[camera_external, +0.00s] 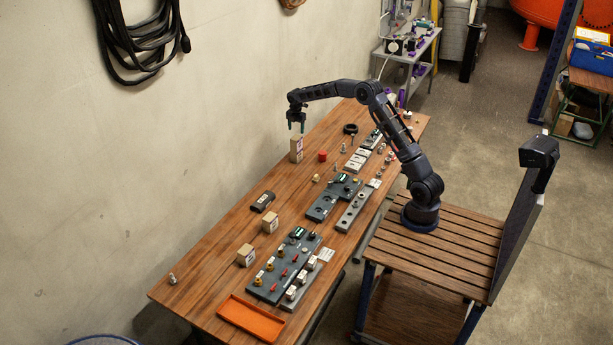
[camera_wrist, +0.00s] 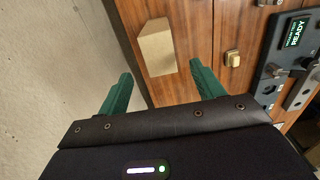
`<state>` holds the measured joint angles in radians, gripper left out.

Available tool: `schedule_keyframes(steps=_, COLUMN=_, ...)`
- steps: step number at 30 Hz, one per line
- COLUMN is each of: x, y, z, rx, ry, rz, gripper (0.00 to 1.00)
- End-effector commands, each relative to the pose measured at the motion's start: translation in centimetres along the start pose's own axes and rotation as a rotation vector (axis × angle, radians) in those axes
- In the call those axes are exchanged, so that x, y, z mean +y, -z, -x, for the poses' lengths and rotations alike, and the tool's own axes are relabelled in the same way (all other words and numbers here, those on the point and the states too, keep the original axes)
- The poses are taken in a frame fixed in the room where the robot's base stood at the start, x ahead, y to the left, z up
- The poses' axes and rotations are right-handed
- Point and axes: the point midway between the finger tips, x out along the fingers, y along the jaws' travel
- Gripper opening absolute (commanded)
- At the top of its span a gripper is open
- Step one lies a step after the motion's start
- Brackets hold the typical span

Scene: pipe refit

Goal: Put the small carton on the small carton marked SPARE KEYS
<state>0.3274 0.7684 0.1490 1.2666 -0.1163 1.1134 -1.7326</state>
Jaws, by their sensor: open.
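Below my gripper (camera_external: 297,126), near the wall side of the table, is a tall tan shape that looks like one small carton (camera_external: 297,143) resting on another small carton (camera_external: 296,157). Their print is too small to read. In the wrist view, a plain tan carton top (camera_wrist: 157,46) shows beyond the green fingers, between their lines. My gripper (camera_wrist: 160,86) is open and empty, with its fingers clear of the carton. Two more small cartons with labels stand nearer the front, one at mid-table (camera_external: 270,222) and one further down (camera_external: 246,255); their labels are unreadable.
A red block (camera_external: 323,156) stands just right of the stack. Grey fixture plates (camera_external: 322,208) with fittings line the right side of the table. A black device (camera_external: 263,202) lies near the mid-table carton. An orange tray (camera_external: 250,318) is at the front end. The wall runs close along the left.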

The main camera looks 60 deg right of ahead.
Motion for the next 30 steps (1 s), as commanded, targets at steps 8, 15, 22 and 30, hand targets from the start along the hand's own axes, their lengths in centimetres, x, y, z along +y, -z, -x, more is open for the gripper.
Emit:
schedule_keyframes(steps=8, x=-3.8, y=3.3, z=6.9, rx=-0.019, ry=-0.038, rz=-0.128, gripper=0.67)
schedule_keyframes(steps=15, x=-9.3, y=7.0, z=13.5, rx=-0.029, ry=-0.083, rz=-0.295, gripper=0.67)
schedule_keyframes(steps=22, x=-15.6, y=10.1, z=18.6, rx=-0.025, ry=-0.130, rz=-0.460, gripper=0.67)
schedule_keyframes(steps=30, x=-23.7, y=13.2, z=23.1, rx=-0.006, ry=-0.183, rz=-0.655, gripper=0.67)
